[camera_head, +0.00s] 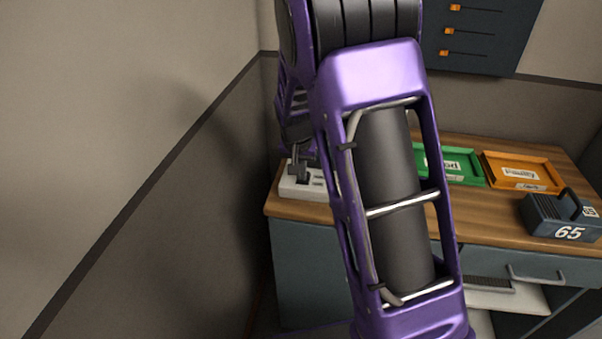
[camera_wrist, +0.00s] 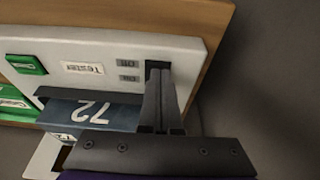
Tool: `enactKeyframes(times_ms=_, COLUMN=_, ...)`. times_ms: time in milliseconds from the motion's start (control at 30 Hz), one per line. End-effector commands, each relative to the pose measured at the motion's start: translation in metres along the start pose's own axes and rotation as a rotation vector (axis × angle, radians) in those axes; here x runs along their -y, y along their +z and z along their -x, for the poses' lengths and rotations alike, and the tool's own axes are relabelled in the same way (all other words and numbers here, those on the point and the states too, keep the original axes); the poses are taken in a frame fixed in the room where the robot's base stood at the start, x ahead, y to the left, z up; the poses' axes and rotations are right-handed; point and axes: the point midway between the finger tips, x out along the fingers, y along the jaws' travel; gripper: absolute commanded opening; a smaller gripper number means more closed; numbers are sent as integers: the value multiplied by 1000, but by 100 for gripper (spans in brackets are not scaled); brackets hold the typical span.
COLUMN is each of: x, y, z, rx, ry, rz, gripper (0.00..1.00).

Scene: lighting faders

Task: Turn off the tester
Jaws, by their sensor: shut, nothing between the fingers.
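The tester (camera_head: 290,188) is a white box at the left end of the wooden counter. In the wrist view the white tester panel (camera_wrist: 115,45) shows a "Tester" label (camera_wrist: 82,68), two small grey labels that seem to read off and on, and a dark square switch (camera_wrist: 158,66). My gripper (camera_wrist: 160,75) is shut and empty, with its fingertips over the switch. It covers most of the switch, so its position and any contact cannot be told. In the head view my gripper (camera_head: 298,172) points down at the tester.
A blue-grey block marked 72 (camera_wrist: 95,113) is near the tester. A green tray (camera_head: 472,181), an orange tray (camera_head: 552,186) and a block marked 65 (camera_head: 545,222) are on the counter to the right. A wall panel with orange sliders (camera_head: 480,33) hangs behind. A wall bounds the left.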

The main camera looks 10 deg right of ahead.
Motion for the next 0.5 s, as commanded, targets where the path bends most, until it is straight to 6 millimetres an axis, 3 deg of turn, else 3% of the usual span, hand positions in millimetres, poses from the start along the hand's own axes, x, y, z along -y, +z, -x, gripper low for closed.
enactKeyframes(times_ms=500, x=0, y=-14, z=3, rx=2, ry=0, rz=0, gripper=0)
